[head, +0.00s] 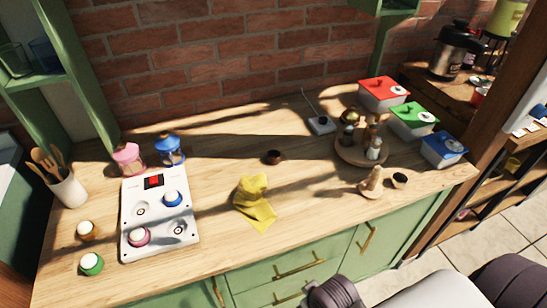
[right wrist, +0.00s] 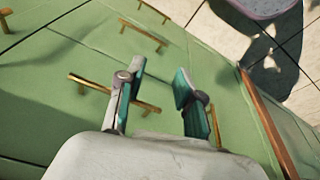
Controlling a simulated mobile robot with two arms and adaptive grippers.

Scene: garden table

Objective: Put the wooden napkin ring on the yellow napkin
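The yellow napkin (head: 256,205) lies crumpled on the wooden countertop, with a raised bunch at its top end and a flat corner toward the front edge. A small dark brown ring (head: 273,157), which looks like the wooden napkin ring, sits on the counter behind the napkin and slightly to its right, apart from it. My right gripper (right wrist: 160,80) is open and empty in the right wrist view, in front of the green cabinet fronts. The head view does not show its fingers. My left gripper is not in view.
A white panel (head: 160,244) with jars stands left of the napkin. A round wooden tray (head: 346,153) with shakers, a wooden piece (head: 372,184) and a small dark bowl (head: 400,181) are at right. Lidded boxes line the far right. Counter around the ring is clear.

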